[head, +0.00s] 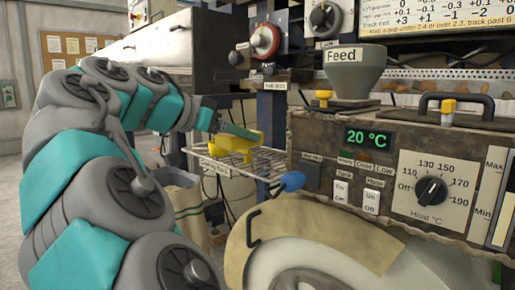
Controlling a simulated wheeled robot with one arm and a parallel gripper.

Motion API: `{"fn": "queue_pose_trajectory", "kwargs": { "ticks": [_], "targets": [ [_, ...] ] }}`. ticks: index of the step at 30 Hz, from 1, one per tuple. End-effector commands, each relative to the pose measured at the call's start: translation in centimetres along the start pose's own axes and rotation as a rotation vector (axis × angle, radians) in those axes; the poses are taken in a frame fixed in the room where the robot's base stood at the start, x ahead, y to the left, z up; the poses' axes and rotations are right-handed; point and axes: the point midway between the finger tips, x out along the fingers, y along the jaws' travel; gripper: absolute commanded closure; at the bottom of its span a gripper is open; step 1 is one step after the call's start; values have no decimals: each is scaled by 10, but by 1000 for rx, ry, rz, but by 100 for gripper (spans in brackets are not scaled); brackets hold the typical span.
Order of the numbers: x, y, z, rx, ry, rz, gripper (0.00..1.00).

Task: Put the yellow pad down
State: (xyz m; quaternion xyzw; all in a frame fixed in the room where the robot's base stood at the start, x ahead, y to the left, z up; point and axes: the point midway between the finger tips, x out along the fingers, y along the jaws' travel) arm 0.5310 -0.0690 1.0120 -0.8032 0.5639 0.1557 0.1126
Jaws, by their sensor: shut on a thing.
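The yellow pad (229,147) is small in the head view, left of the middle, at the end of my teal and grey arm. My gripper (240,132) is shut on the pad, with its dark green finger along the top. The pad is over the wire rack (262,168); I cannot tell whether it touches the rack. The fingertips and part of the pad are small and partly hide each other.
A machine with a 20 °C display (368,139), a heat dial (431,191) and a Feed hopper (355,72) fills the right. A blue knob (291,181) sticks out close to the rack's right. A sack (190,212) stands below the rack.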

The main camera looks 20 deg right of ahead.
Motion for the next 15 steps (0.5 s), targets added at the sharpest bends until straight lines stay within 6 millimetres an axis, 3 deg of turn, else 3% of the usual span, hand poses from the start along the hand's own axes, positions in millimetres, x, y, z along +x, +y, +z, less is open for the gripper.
{"fn": "queue_pose_trajectory", "kwargs": {
  "ticks": [15],
  "targets": [
    [85, -60, -24, -1, -2, -2, 88]
  ]
}}
